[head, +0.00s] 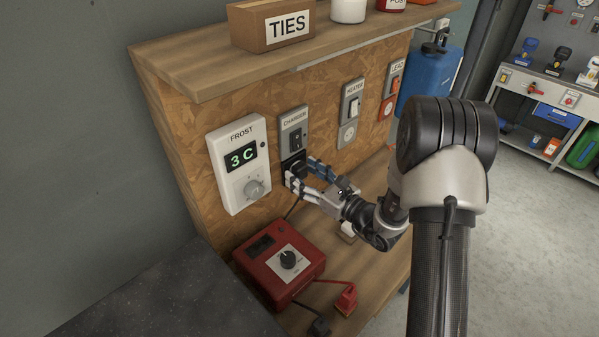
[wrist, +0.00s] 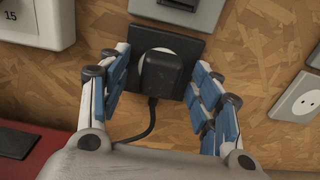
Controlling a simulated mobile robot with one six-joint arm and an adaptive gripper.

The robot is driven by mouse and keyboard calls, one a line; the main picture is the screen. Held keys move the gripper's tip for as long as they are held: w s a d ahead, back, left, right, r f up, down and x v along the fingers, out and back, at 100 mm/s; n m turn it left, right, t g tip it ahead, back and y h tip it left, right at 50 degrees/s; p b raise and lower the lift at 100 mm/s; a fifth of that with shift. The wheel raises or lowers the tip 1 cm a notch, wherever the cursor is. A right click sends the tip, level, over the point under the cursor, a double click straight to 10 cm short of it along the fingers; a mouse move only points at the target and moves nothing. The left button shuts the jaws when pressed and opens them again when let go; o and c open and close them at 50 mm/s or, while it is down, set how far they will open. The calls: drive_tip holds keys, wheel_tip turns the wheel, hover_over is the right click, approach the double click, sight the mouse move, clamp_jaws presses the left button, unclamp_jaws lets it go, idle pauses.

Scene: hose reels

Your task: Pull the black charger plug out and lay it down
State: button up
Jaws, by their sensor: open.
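The black charger plug (wrist: 161,75) sits in the black socket plate (wrist: 190,48) on the wooden board, with its cable hanging down from it. My gripper (wrist: 164,85) is open, with one blue-padded finger on each side of the plug. In the wrist view, gaps show between the plug and both fingers. In the head view, my gripper (head: 303,175) is at the socket below the CHARGER switch (head: 294,134), and its fingers mostly hide the plug.
The white FROST thermostat (head: 238,163) is left of the socket. The red charger box (head: 279,262) stands below on the wooden bench, with a red connector (head: 346,299) and a black connector (head: 319,327) at its front. The HEATER switch panel (head: 351,110) is to the right. Some bench is bare (head: 375,263).

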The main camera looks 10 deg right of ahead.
drive_tip(key=shift+c, duration=0.4)
idle(0.4)
clamp_jaws()
idle(0.5)
drive_tip(key=shift+v, duration=2.95)
